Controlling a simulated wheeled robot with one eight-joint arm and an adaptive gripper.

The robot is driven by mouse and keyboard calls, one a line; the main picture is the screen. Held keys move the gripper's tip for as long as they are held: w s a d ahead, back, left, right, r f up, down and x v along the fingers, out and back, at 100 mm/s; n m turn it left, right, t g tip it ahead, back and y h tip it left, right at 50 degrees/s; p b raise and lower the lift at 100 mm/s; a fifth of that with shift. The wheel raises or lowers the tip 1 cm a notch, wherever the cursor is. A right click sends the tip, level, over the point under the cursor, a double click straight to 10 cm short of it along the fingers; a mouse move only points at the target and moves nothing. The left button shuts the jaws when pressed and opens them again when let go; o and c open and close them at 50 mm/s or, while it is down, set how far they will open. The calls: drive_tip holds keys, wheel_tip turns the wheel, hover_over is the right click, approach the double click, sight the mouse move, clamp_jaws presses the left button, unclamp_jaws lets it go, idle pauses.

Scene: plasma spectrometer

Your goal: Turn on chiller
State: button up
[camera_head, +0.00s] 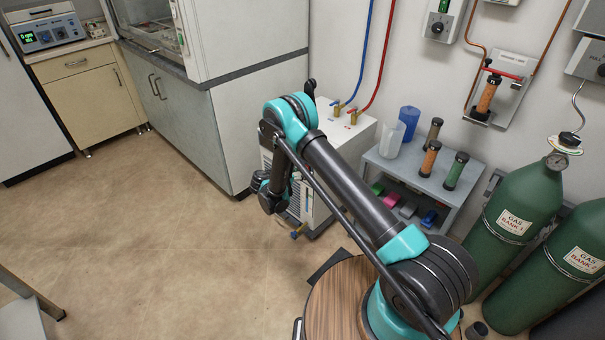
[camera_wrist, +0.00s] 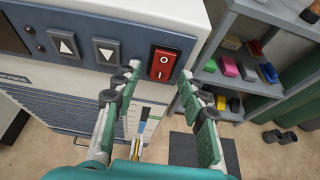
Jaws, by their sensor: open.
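The chiller is a white box on the floor against the wall, with blue and red hoses on its top (camera_head: 352,122). In the wrist view its blue-grey front panel (camera_wrist: 75,75) has two arrow buttons (camera_wrist: 88,48) and a red rocker switch (camera_wrist: 163,64) marked O and I. My gripper (camera_wrist: 158,84) is open and empty, its fingertips on either side of the switch's lower part in the picture. I cannot tell whether they touch the panel. In the head view my arm hides much of the chiller's front, and my gripper's fingers are not clear there.
A grey shelf (camera_head: 400,173) with bottles and coloured blocks stands right of the chiller. Green gas cylinders (camera_head: 512,215) stand farther right. A fume hood cabinet (camera_head: 185,115) is to the left. The floor (camera_head: 150,225) at left is clear.

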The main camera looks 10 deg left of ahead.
drive_tip(key=shift+c, duration=0.3)
clamp_jaws()
drive_tip(key=shift+f+t+h, duration=0.4)
drive_tip(key=shift+t+h, duration=0.5)
drive_tip(key=shift+t, duration=0.3)
drive_tip(key=shift+o, duration=0.3)
unclamp_jaws()
drive_tip(key=v, duration=1.2)
